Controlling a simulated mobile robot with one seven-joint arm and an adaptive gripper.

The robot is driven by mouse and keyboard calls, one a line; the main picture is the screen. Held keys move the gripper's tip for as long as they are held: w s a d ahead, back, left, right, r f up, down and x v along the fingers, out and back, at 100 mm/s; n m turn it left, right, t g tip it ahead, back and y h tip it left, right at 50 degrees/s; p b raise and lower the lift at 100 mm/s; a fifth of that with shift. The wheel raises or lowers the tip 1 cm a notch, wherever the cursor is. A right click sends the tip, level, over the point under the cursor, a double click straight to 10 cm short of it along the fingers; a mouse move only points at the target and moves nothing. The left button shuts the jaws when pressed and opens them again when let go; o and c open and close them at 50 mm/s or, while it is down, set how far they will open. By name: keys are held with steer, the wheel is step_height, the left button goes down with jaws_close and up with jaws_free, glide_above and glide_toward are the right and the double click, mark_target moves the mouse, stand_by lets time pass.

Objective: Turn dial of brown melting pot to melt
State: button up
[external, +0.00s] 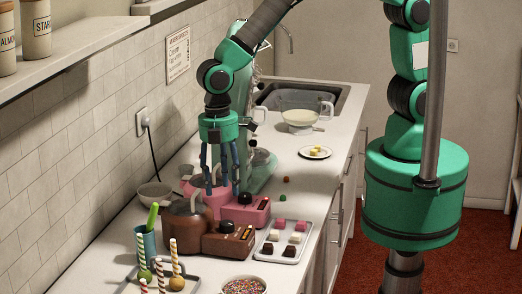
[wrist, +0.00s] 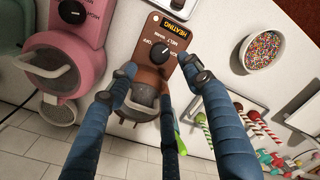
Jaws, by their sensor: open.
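The brown melting pot (external: 186,229) stands on the counter, with its control box (external: 229,243) to its right. In the wrist view the box face (wrist: 173,22) carries a black dial (wrist: 159,53), a lit strip reading HEATING, and markings including OFF and MELT. The dial's white mark seems to point up and right, toward MELT; its exact setting is hard to tell. My gripper (external: 220,189) points down above the brown pot in the external view. In the wrist view its blue fingers (wrist: 158,76) are spread open around the dial end of the box, holding nothing. Contact cannot be told.
A pink melting pot (external: 245,211) stands just behind the brown one. A tray of sweets (external: 283,253) lies to the right. A bowl of sprinkles (external: 243,286) and a rack of cake pops (wrist: 246,122) are near the front. The wall runs along the left.

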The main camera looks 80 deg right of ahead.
steer(key=shift+r, duration=0.8)
steer(key=s+d+r+m+t+y+b, duration=0.1)
steer(key=d+r+m+b, duration=0.15)
steer(key=d+r, duration=0.65)
steer(key=s+d+r+m+t+b, duration=0.15)
steer(key=d+r+m, duration=0.35)
steer(key=d, duration=0.6)
steer(key=s+d+r+m+t+b, duration=0.2)
steer(key=s+d+m, duration=0.1)
steer(key=s+d, duration=0.4)
steer(key=s+d+r+m+t+h+b, duration=0.1)
steer(key=s+d+r+m+t+b, duration=0.1)
steer(key=s+d, duration=0.6)
steer(key=d+m+b, duration=0.1)
steer(key=d, duration=0.2)
steer(key=shift+s+d+r+b, duration=0.15)
steer(key=shift+s+r+b, duration=0.05)
steer(key=shift+r+b, duration=0.2)
